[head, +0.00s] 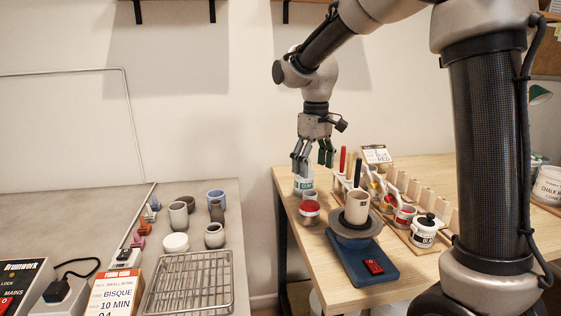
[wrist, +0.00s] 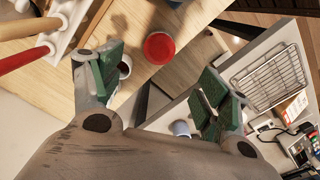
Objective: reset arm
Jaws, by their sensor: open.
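My gripper (head: 314,160) hangs pointing down above the back left corner of the wooden table (head: 292,229) in the head view. In the wrist view its two green-padded fingers (wrist: 158,88) are spread wide apart, with nothing between them touching the pads. A white jar with a green label (head: 303,184) stands below the fingers in the head view. A red-topped jar (head: 309,210) stands nearer the front; its lid also shows between the fingers in the wrist view (wrist: 159,47).
Upright tools and several paint jars stand to the right. The grey table (head: 90,215) at left holds small pots and a wire rack (head: 190,283). A gap separates the tables.

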